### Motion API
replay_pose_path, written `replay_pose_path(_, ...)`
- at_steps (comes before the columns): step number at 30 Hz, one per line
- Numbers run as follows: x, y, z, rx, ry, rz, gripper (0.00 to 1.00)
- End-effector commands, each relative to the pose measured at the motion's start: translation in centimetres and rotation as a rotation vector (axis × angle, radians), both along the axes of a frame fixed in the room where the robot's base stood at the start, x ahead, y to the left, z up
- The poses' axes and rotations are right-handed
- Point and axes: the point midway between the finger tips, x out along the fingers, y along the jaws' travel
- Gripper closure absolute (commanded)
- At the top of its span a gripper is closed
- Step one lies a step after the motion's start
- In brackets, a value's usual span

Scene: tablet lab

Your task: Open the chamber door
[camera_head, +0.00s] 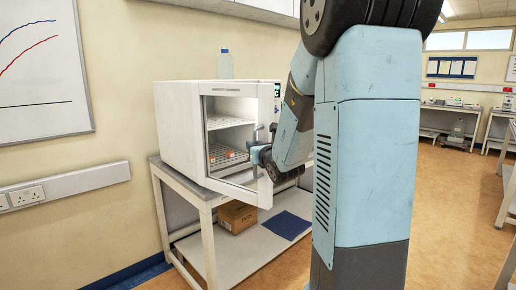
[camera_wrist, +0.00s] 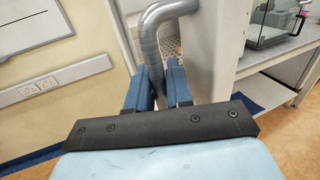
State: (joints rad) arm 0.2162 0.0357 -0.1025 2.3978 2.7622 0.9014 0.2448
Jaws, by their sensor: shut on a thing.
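The white chamber (camera_head: 178,125) stands on a bench in the head view. Its door (camera_head: 266,105) is swung open, and wire shelves (camera_head: 228,122) with small orange items show inside. In the wrist view the door is a pale upright panel (camera_wrist: 212,55), with the grey bent handle (camera_wrist: 148,40) beside it. My gripper (camera_head: 259,153) is at the door's handle in the head view. In the wrist view its two blue fingers (camera_wrist: 156,88) are shut on the handle's lower part. My arm hides the area to the right of the door.
The bench (camera_head: 205,197) has a lower shelf with a cardboard box (camera_head: 237,216) and a dark blue mat (camera_head: 286,225). A bottle (camera_head: 225,64) stands on the chamber. A glass tank (camera_wrist: 280,22) is at the right in the wrist view. Open floor lies in front.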

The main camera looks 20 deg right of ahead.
Motion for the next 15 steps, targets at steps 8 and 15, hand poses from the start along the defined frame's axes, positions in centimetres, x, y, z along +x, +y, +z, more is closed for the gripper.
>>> replay_pose_path(8,0.05,0.04,0.0,-0.001,0.001,-0.001,0.64)
replay_pose_path(15,-0.22,-0.2,-0.11,0.0,0.003,-0.007,0.64)
